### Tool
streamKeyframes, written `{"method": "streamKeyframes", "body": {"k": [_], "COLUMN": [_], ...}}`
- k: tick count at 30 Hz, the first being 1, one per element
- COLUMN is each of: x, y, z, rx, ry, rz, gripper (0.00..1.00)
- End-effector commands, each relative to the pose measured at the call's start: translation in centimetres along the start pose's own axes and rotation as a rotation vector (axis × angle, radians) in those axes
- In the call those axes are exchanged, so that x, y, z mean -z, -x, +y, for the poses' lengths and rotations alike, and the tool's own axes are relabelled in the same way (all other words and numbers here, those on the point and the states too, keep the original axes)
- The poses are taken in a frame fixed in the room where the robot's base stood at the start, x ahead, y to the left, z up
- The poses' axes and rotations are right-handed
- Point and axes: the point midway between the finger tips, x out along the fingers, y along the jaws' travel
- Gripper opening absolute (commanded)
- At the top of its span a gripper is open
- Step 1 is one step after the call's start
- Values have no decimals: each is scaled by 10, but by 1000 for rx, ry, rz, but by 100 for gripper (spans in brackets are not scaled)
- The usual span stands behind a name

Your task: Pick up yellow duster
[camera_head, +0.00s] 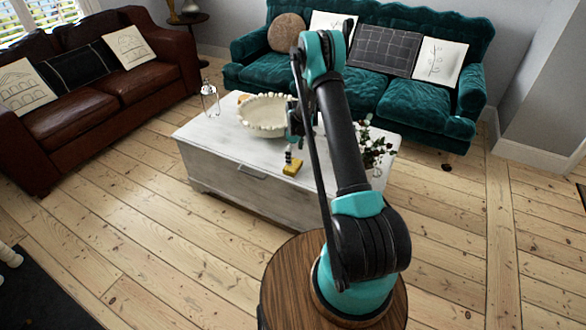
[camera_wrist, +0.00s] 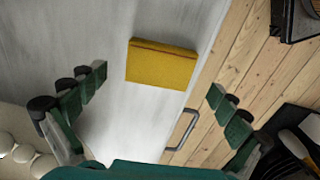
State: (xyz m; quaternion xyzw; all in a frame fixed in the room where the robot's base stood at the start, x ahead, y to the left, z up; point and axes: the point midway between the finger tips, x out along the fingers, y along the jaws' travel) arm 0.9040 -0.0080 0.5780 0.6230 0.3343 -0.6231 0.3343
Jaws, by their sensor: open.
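The yellow duster (camera_wrist: 161,65) is a small flat yellow block lying on the white coffee table (camera_wrist: 106,21). In the head view the duster (camera_head: 292,167) lies near the table's front edge. My gripper (camera_wrist: 158,90) is open, with its two fingers spread wide on either side below the duster in the wrist view. Nothing is between the fingers. In the head view my gripper (camera_head: 294,138) hangs above the table just over the duster, partly hidden by my arm.
A cream scalloped bowl (camera_head: 262,116) stands close to my gripper on the left. A small plant (camera_head: 374,148) stands at the table's right end, and a glass-and-metal lantern (camera_head: 210,98) at the left. A teal sofa (camera_head: 420,102) and a brown sofa (camera_head: 110,90) stand behind.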

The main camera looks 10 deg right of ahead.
Motion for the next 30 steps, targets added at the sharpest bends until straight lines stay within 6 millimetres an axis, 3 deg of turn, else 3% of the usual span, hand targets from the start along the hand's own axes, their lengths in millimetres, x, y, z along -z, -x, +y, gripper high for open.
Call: {"method": "streamKeyframes", "body": {"k": [7,15,24,30], "x": [1,4,3,4], "y": [-17,-53,-59,-59], "z": [-1,-3,-3,-3], "rx": [0,0,0,0], "ry": [0,0,0,0], "rz": [0,0,0,0], "gripper": [100,100,100,78]}}
